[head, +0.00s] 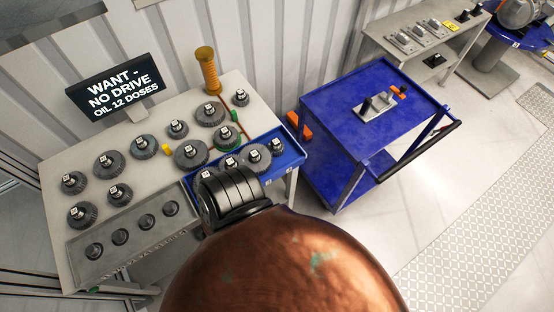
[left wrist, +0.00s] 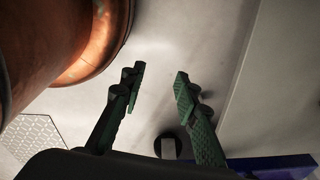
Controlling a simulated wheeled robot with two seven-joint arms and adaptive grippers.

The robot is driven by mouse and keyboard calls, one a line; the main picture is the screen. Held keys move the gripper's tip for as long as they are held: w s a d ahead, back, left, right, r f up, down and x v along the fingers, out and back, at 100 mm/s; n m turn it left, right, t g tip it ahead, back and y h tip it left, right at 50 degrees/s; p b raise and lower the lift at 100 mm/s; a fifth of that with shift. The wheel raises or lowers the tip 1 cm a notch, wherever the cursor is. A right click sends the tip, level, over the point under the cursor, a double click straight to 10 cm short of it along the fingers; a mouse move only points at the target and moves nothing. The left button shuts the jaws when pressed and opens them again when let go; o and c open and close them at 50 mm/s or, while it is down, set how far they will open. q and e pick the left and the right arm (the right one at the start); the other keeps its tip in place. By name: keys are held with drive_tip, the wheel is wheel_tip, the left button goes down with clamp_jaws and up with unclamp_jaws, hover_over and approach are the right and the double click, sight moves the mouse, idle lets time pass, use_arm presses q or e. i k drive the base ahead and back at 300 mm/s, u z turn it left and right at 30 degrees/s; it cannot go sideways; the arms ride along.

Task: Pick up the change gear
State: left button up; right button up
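Several dark grey gears, each with a small white-marked hub on top, stand on the light table (head: 55,160) in the head view. Among them are a large gear (head: 191,155) near the middle and a gear (head: 74,183) at the left. More gears, such as one gear (head: 254,154), sit in the blue tray (head: 290,158) at the table's right edge. I cannot tell which one is the change gear. My left gripper (left wrist: 160,82) is open in the left wrist view, with nothing between its green fingers and pale floor behind them. My right gripper is not in view.
A black sign (head: 113,88), an amber cylinder (head: 207,70) and a grey panel with round recesses (head: 78,262) are at the table. A blue cart (head: 345,120) stands to the right. A large copper-coloured body hides the front. Pale floor (head: 425,185) lies open right of the cart.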

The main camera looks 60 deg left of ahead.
sight(230, 162)
drive_tip(key=z, duration=0.55)
drive_tip(key=k, duration=1)
drive_tip(key=u, duration=0.6)
